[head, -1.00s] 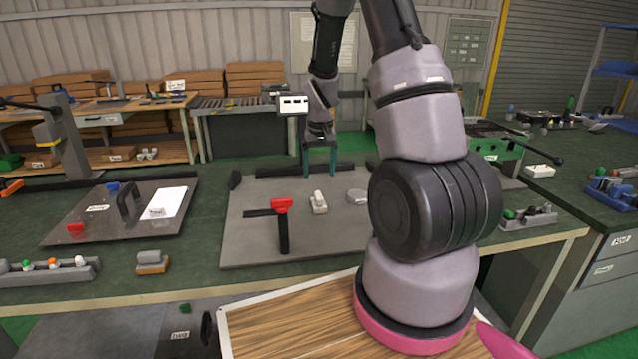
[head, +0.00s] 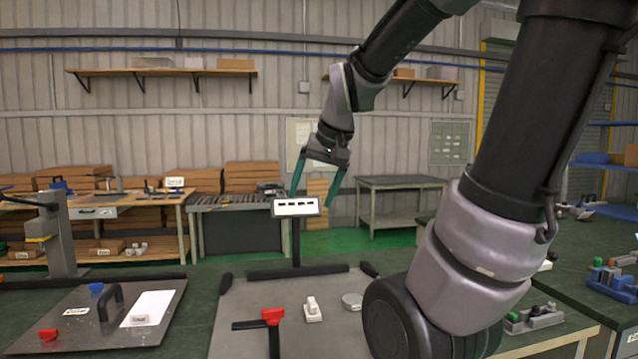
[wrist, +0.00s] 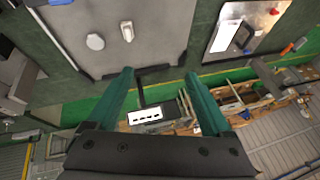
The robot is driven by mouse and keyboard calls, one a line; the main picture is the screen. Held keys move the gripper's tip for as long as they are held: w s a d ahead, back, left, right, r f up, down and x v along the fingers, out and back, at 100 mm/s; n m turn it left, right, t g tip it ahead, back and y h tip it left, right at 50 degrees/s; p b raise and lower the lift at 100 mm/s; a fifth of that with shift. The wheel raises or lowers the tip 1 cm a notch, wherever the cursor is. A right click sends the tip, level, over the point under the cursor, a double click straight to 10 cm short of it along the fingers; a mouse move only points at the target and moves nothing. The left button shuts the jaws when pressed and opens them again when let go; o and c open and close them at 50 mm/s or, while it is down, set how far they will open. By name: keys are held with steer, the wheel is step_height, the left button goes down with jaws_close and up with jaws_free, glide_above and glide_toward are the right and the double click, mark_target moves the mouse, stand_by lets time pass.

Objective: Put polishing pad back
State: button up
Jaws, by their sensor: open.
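I cannot tell for sure which piece is the polishing pad. A pale round disc (head: 352,301) lies on the grey board (head: 240,328) on the bench, and a small white block with a raised top (head: 312,310) lies left of it. In the wrist view the disc (wrist: 95,42) and the white block (wrist: 127,31) lie flat on the board, beyond my fingertips. My gripper (head: 312,198) is open and empty, its green fingers spread, high above the back of the board. It also shows in the wrist view (wrist: 158,74).
A white slotted sign (head: 296,207) on a black post stands just below my fingers. A red-topped black post (head: 272,317) rises at the board's front. A metal plate (head: 85,325) with a black handle lies left. My arm hides the board's right side.

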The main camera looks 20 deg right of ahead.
steer(key=s+a+r+t, duration=0.1)
steer(key=s+r, duration=0.2)
steer(key=s, duration=0.4)
steer(key=shift+s+a, duration=0.25)
steer(key=shift+a, duration=0.15)
stand_by(0.7)
